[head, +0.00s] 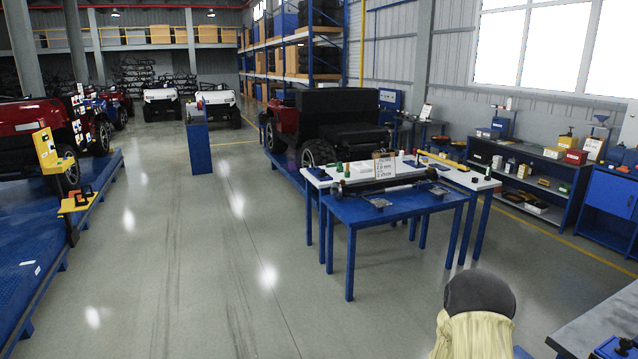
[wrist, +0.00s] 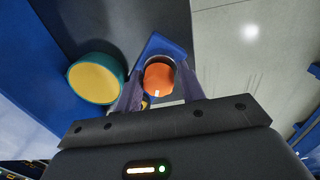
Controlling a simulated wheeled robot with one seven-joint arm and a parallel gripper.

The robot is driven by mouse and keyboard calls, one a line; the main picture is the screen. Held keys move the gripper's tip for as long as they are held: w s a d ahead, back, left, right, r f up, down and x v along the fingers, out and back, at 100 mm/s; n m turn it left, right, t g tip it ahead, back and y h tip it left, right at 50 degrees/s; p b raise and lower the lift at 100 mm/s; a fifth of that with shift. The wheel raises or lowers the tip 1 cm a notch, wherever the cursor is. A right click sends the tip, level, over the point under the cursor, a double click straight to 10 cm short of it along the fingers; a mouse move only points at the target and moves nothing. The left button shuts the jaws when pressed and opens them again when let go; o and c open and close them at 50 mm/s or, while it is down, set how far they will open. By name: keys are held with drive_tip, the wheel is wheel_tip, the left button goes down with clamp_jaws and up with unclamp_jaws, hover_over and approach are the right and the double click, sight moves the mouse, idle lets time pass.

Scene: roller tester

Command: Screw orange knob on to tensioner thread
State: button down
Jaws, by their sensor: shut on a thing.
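My gripper (wrist: 158,84) is in the wrist view, with its two purplish fingers closed around the sides of an orange knob (wrist: 158,76). The knob's round face has a small white mark. A blue block-like part (wrist: 167,42), perhaps the tensioner, lies just behind the knob. No thread is visible, and I cannot tell whether the knob touches one. A small yellowish bit shows below the knob between the fingers. In the head view neither my gripper nor the knob can be made out.
A teal ring with a yellow face (wrist: 97,80) is close to the left finger. A dark grey surface (wrist: 100,25) lies behind it. In the head view a grey table (head: 600,325) with blue parts (head: 614,348) is at bottom right. A blue table (head: 395,208) stands mid-scene, with open floor left.

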drive_tip(key=m, duration=0.5)
drive_tip(key=shift+m+b, duration=0.3)
drive_tip(key=shift+b, duration=0.1)
drive_tip(key=m, duration=0.3)
drive_tip(key=shift+d, duration=0.1)
drive_tip(key=m, duration=0.3)
drive_tip(key=shift+m, duration=0.4)
drive_tip(key=c, duration=1)
unclamp_jaws()
drive_tip(key=shift+w+m, duration=0.1)
drive_tip(key=shift+m, duration=0.2)
